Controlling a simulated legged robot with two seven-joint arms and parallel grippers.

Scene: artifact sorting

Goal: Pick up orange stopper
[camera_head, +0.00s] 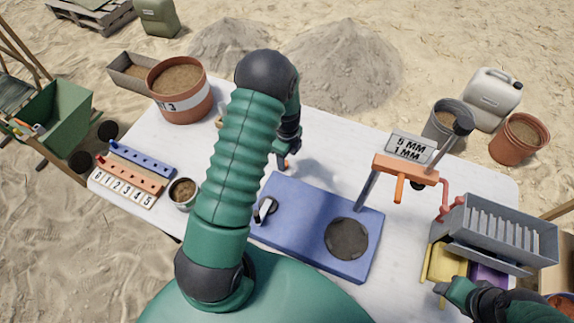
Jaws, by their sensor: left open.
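A small orange piece (284,163), which looks like the orange stopper, stands on the white table just beyond the blue mat. My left gripper (284,151) is directly above it, pointing down, with its jaws open. The fingers are small and dark, and I cannot tell whether they are around the piece or only over it. My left arm hides part of the table behind it. My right gripper (444,289) is at the lower right beside the yellow tray, and its jaws are too small to read.
The blue mat (310,222) bears a dark round disc (347,239). An orange stand (405,169) with a size sign and a grey slotted box (500,235) are at right. Peg strips (130,175), a small pot (182,193) and a large pot (181,91) are at left.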

